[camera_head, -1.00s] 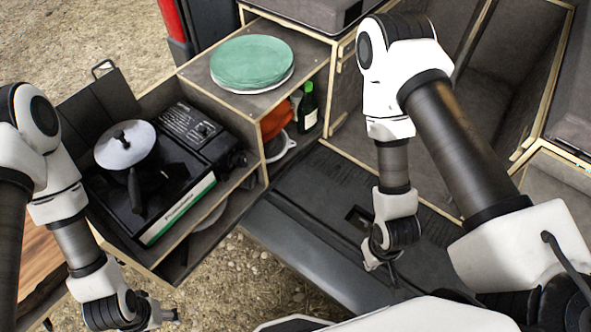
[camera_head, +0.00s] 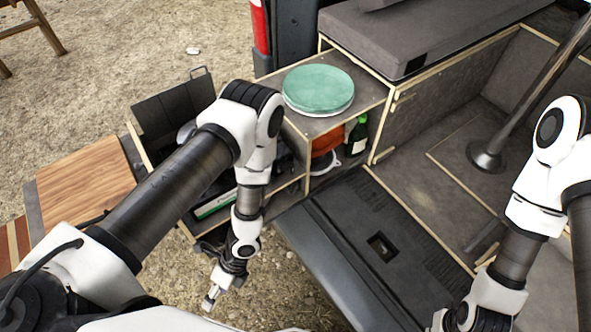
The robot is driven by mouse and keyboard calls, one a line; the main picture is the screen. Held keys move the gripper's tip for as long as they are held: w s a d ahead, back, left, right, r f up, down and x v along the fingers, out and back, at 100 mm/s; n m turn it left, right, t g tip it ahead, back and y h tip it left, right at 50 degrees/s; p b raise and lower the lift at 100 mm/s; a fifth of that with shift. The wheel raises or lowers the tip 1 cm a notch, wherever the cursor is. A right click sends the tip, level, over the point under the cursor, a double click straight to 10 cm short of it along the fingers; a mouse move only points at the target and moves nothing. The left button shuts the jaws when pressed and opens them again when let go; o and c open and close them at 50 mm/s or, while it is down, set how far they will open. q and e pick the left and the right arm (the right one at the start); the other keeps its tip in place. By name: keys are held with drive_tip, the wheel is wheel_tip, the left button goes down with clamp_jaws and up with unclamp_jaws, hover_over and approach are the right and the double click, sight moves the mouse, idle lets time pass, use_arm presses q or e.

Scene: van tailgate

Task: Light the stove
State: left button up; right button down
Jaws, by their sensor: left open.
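The stove (camera_head: 214,203) is a dark box with a green-and-white front strip, in a pull-out drawer at the left centre. My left arm crosses in front and hides most of it, including its knob and the pan on top. My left gripper (camera_head: 212,298) hangs below and in front of the stove, over the gravel, open and empty. My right gripper (camera_head: 447,322) is at the bottom edge, low and partly cut off. Its jaws cannot be made out.
Green plates (camera_head: 318,88) sit on the cabinet top. A green bottle (camera_head: 357,136) and an orange item (camera_head: 326,138) stand on the shelf below. A wooden board (camera_head: 83,185) is at the left. The tailgate floor (camera_head: 335,255) is clear.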

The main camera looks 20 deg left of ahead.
use_arm(q)
drive_tip(key=w+a+f+m+t+y, duration=0.35)
drive_tip(key=w+m+t+y, duration=0.2)
drive_tip(key=w+m, duration=0.55)
drive_tip(key=m+t+b, duration=1.2)
drive_tip(key=m+t, duration=0.5)
approach(292, 173)
drive_tip(key=x, duration=0.9)
drive_tip(key=shift+f, duration=0.25)
drive_tip(key=shift+w+a+r, duration=0.15)
drive_tip(key=shift+w+r, duration=0.05)
drive_tip(key=shift+r, duration=0.15)
drive_tip(key=c, duration=1.1)
